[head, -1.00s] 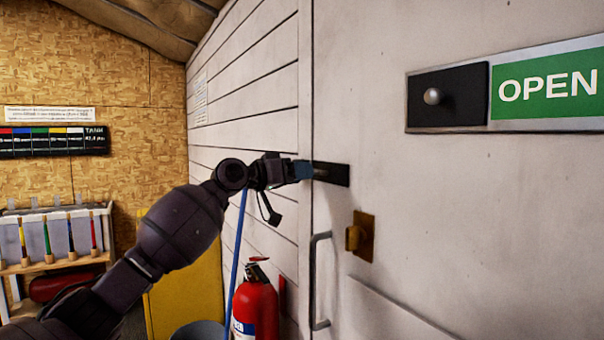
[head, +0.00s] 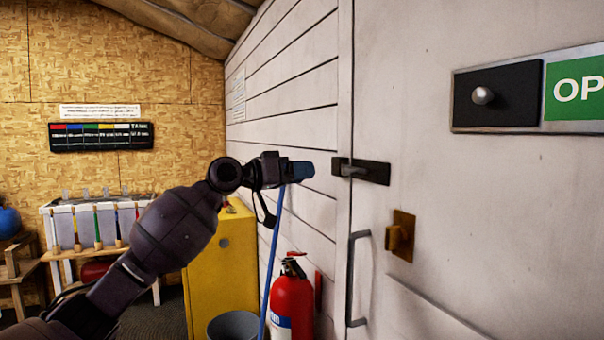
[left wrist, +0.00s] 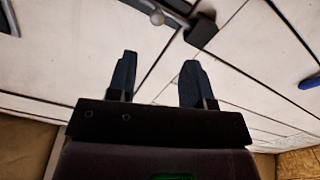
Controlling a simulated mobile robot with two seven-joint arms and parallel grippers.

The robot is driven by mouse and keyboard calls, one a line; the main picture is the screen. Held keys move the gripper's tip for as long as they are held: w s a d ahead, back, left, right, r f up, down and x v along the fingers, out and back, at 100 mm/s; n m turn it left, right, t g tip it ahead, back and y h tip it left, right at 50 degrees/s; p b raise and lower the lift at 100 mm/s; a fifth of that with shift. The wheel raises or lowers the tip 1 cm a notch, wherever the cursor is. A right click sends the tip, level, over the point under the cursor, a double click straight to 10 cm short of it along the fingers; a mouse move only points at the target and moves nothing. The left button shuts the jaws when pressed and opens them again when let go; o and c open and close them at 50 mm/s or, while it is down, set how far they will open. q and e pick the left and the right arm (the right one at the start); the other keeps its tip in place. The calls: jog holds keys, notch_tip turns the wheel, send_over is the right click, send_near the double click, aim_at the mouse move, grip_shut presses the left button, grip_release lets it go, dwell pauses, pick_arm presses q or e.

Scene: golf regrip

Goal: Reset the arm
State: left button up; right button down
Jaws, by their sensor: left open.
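My left gripper (head: 300,170) is raised in front of the white plank wall, at the left of the door's black latch plate (head: 372,172) in the head view. A small gap shows between the fingertips and the latch. In the left wrist view the left gripper (left wrist: 158,85) has its two dark fingers apart with nothing between them. The latch also shows in the left wrist view (left wrist: 205,30), beyond the fingertips, with a small knob on its bar. My left arm reaches up from the lower left. My right gripper is in neither view.
The white door (head: 450,230) fills the right, with a metal handle (head: 352,280), a brass fitting (head: 402,235) and a sliding sign (head: 497,95). A red fire extinguisher (head: 292,298), a grey bucket (head: 234,326) and a yellow cabinet (head: 222,265) stand below the arm.

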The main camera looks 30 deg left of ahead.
pick_arm(q)
jog(key=s+d+f+m+t+y, duration=0.1)
jog(key=s+d+f+y, duration=0.15)
jog(key=f, duration=0.85)
jog(key=s+d+f+t+y+p, duration=0.15)
jog(key=s+f, duration=0.25)
jog(key=f, duration=0.8)
jog(key=s+d+f+m+y+b, duration=0.1)
jog(key=s+d+f+y, duration=0.2)
jog(key=f, duration=0.8)
jog(key=s+f+n+g+y, duration=0.2)
jog(key=s+f, duration=1)
jog(key=s, duration=0.4)
jog(key=s+f+n+g+y+p, duration=0.1)
jog(key=s+f+n+g+y, duration=0.1)
jog(key=s+f, duration=1)
jog(key=s+g, duration=0.1)
jog(key=s, duration=0.3)
jog(key=shift+s+d+f+n+g, duration=0.2)
jog(key=shift+s+n+g, duration=0.05)
jog(key=shift+n+g, duration=0.15)
